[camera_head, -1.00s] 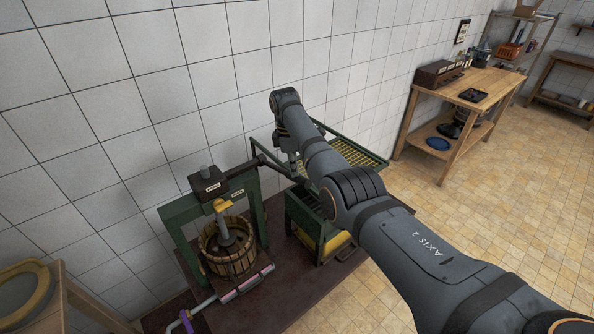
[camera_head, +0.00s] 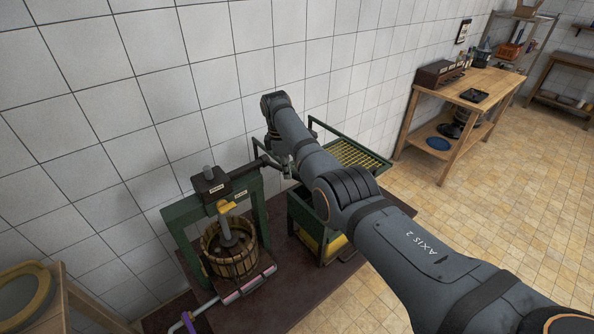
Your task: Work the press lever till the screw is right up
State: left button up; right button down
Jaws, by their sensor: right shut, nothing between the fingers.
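The press has a green frame (camera_head: 179,217) with a dark head block (camera_head: 211,187) on its crossbeam. The grey screw (camera_head: 227,231) passes through the head. Its top shows just above the block and its lower part goes down into the slatted wooden basket (camera_head: 231,264). The dark press lever (camera_head: 247,167) sticks out from the head to the right. My right gripper (camera_head: 288,168) is beside the lever's outer end, largely hidden by my own arm. It is shut and empty; whether it touches the lever I cannot tell. My left gripper is out of view.
A green rack with a yellow grid (camera_head: 362,154) stands right of the press, partly behind my arm. The tiled wall is close behind. A wooden table (camera_head: 480,86) stands at the back right, and a wooden stand (camera_head: 77,310) is at the lower left. Open floor lies right.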

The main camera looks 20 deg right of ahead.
notch_tip(320, 180, up, 8)
jog(key=shift+a+f, duration=0.25)
jog(key=shift+a, duration=0.15)
